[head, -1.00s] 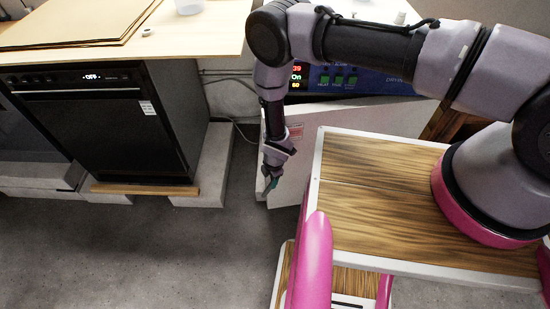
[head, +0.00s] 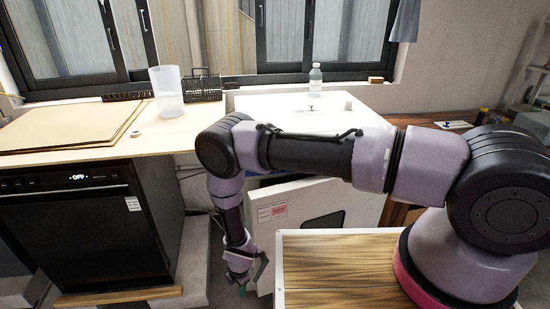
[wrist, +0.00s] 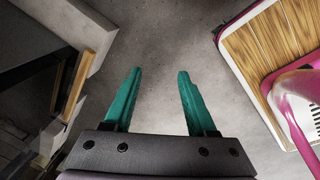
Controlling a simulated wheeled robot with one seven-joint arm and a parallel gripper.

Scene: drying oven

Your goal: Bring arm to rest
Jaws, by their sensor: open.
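My gripper (head: 243,278) hangs downward at the end of my bent arm, in the gap between the black appliance and my wooden-topped base. In the wrist view, the two teal fingers of my gripper (wrist: 157,95) are spread apart with only grey floor between them. The drying oven (head: 290,105) is a white box behind my arm, and its front is mostly hidden by the arm. Its white door (head: 295,212), with a red-marked label and a dark window, stands open beside my gripper. I cannot tell the exact gap between them.
A black appliance (head: 80,225) showing "OFF" stands at the left under a wooden counter (head: 60,158). On the counter are a clear beaker (head: 167,92), a black rack (head: 202,88) and cardboard sheets (head: 70,128). Grey floor (wrist: 155,40) is clear below my gripper.

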